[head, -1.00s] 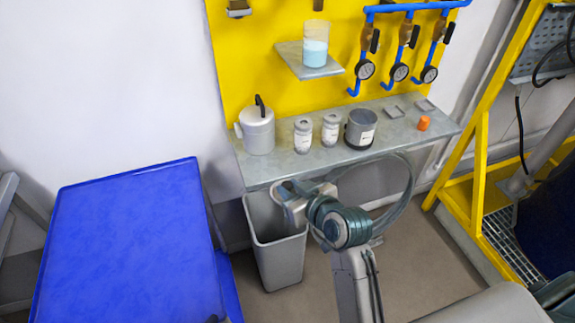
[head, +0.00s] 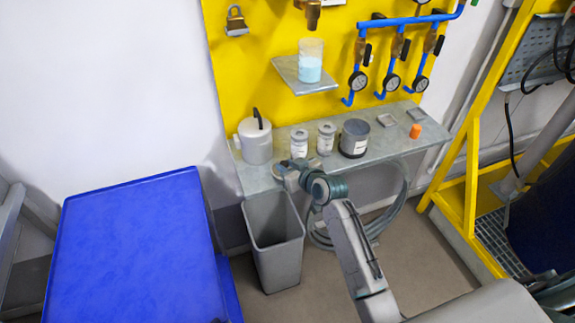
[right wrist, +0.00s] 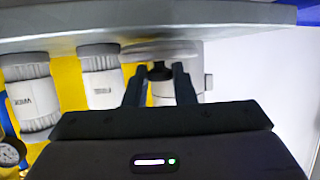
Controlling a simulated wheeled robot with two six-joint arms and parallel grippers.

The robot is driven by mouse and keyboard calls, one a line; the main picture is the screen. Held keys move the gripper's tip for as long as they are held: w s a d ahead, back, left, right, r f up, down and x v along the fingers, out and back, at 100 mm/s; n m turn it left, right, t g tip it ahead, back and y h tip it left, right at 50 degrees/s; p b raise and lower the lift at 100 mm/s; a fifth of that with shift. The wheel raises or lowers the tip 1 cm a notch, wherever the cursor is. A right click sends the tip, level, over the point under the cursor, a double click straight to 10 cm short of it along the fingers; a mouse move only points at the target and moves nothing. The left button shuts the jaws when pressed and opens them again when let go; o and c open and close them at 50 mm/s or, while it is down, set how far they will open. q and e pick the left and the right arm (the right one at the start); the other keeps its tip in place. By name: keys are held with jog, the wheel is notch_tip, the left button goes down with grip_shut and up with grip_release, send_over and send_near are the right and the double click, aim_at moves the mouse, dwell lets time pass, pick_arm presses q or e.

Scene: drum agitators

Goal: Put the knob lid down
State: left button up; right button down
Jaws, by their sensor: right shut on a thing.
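My right gripper (head: 284,172) is at the front edge of the grey shelf, in front of the white jars. In the right wrist view, which is upside down, its two fingers (right wrist: 159,82) are shut on the black knob (right wrist: 160,71) of the knob lid. The lid's pale grey disc (right wrist: 160,50) lies flat, very close to the shelf top (right wrist: 240,25). I cannot tell whether it touches. In the head view the lid (head: 311,163) is partly hidden by my gripper. My left gripper is not in view.
On the shelf (head: 215,183) stand a pale pot with a black handle (head: 256,143), two white jars (head: 299,142) (head: 326,138), a dark grey pot (head: 355,138) and an orange piece (head: 415,131). A grey bin (head: 278,250) is below. A blue table (head: 130,250) is left.

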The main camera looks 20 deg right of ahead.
jog(key=shift+f, duration=0.25)
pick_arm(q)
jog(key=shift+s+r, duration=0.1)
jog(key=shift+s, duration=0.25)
pick_arm(e)
jog(key=shift+f, duration=0.1)
jog(key=shift+f, duration=0.15)
jog(key=c, duration=1.2)
grip_release()
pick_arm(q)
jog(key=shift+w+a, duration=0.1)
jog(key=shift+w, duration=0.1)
pick_arm(e)
jog(key=shift+r, duration=0.2)
